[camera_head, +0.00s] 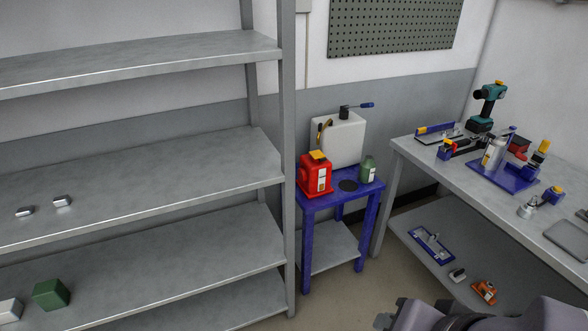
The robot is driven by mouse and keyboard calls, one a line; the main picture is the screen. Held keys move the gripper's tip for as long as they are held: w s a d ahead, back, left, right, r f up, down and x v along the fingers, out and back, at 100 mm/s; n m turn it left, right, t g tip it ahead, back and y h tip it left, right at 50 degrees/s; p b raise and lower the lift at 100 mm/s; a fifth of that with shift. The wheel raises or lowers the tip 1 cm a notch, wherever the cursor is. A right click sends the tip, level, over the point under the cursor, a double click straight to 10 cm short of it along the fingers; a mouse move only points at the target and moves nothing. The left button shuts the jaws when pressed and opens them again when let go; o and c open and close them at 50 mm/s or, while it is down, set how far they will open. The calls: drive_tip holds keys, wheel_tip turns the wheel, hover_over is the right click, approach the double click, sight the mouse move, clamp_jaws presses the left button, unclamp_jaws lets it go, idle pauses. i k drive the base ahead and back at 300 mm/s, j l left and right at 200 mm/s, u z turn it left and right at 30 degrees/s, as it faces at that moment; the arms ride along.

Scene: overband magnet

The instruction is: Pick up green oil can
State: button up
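A small green can (367,169) with a pale label stands upright near the right back edge of a small blue stand (318,201). It looks like a small bottle with a darker cap, and nothing touches it. Part of my arm (500,316) shows at the bottom right, well apart from the can. My gripper's fingers are not visible.
A red can (316,175) with a yellow cap and a white canister (339,140) stand left of and behind the green can. A grey shelf (130,180) rises at left. A workbench (465,190) with tools stands at right.

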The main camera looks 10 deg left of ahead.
sight(366, 169)
drive_tip(key=i+l+u, duration=0.1)
drive_tip(key=i, duration=0.4)
drive_tip(key=i+l+u, duration=0.1)
drive_tip(key=i, duration=0.4)
drive_tip(key=i+l+u, duration=0.1)
drive_tip(key=i+l, duration=0.2)
drive_tip(key=i, duration=0.2)
drive_tip(key=i+l+u, duration=0.1)
drive_tip(key=i+l, duration=0.15)
drive_tip(key=i, duration=0.25)
drive_tip(key=i+l+u, duration=0.1)
drive_tip(key=i+l, duration=0.2)
drive_tip(key=i, duration=0.2)
